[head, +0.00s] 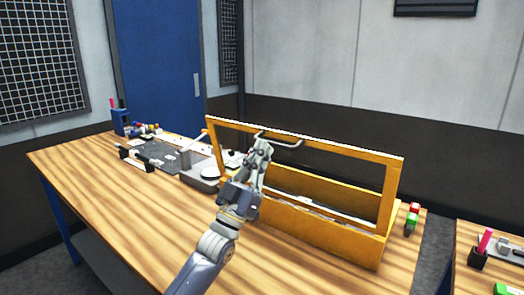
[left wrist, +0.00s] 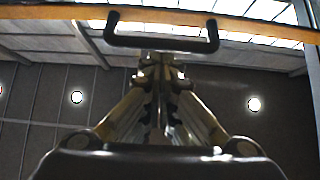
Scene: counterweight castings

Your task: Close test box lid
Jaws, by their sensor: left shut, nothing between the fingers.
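The yellow test box (head: 318,228) stands on the wooden bench. Its lid (head: 345,147), a yellow frame with a large opening, is raised and stands steeply above the box. A dark bar handle (head: 285,141) sits on the lid's top rail; it also shows in the left wrist view (left wrist: 160,44), below the yellow rail. My left gripper (head: 263,146) is shut and empty, its fingertips close to the handle's left part in the head view. In the left wrist view the closed fingertips (left wrist: 161,60) lie just below the handle's middle; contact cannot be told. My right gripper is not in view.
Left of the box are a grey device (head: 201,178), a dark flat board (head: 158,153) and a blue pen holder (head: 120,121). Red and green blocks (head: 411,220) lie right of the box. The front left bench top (head: 125,205) is clear. Another table (head: 460,238) stands at right.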

